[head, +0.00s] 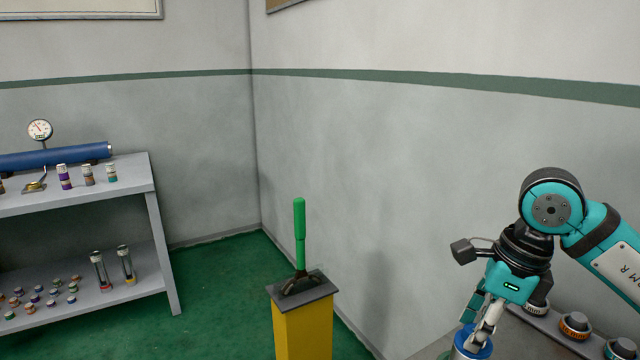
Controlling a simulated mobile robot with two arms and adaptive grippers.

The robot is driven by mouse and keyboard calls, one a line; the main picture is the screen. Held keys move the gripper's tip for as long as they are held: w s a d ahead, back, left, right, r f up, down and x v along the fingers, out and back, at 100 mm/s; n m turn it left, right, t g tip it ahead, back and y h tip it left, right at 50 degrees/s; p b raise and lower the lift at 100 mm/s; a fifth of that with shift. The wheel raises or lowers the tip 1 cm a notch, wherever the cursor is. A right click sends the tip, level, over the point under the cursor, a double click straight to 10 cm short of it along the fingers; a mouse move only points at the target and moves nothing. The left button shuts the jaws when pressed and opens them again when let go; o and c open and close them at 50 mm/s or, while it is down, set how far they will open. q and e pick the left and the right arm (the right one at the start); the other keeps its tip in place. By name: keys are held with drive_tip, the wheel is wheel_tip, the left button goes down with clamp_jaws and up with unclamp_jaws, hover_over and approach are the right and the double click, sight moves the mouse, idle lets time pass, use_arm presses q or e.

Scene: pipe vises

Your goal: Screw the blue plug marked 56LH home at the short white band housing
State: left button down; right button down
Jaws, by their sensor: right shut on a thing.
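My right gripper (479,335) hangs at the lower right, pointing down. It is shut on a blue plug (464,339) whose rim shows around the fingertips at the bottom edge. A pale, metal-like part shows just under the blue; the frame cuts it off, so I cannot tell whether the plug is seated in it. No 56LH mark is readable and I cannot make out a white band. My left gripper is not in view.
A yellow post (303,330) with a green-handled lever (299,235) stands in the middle. A grey shelf (130,178) at left holds a blue pipe (55,157), a gauge (40,130) and small fittings. Several round fittings (575,325) sit on a ledge at right.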

drive_tip(key=shift+n+g, duration=0.3)
drive_tip(key=shift+n, duration=0.8)
drive_tip(key=n, duration=0.2)
drive_tip(key=shift+a+n, duration=0.1)
drive_tip(key=shift+n, duration=0.2)
drive_tip(key=n+g, duration=0.1)
drive_tip(key=n, duration=0.2)
drive_tip(key=shift+f, duration=0.1)
drive_tip(key=c, duration=1.5)
unclamp_jaws()
drive_tip(key=shift+n, duration=0.4)
clamp_jaws()
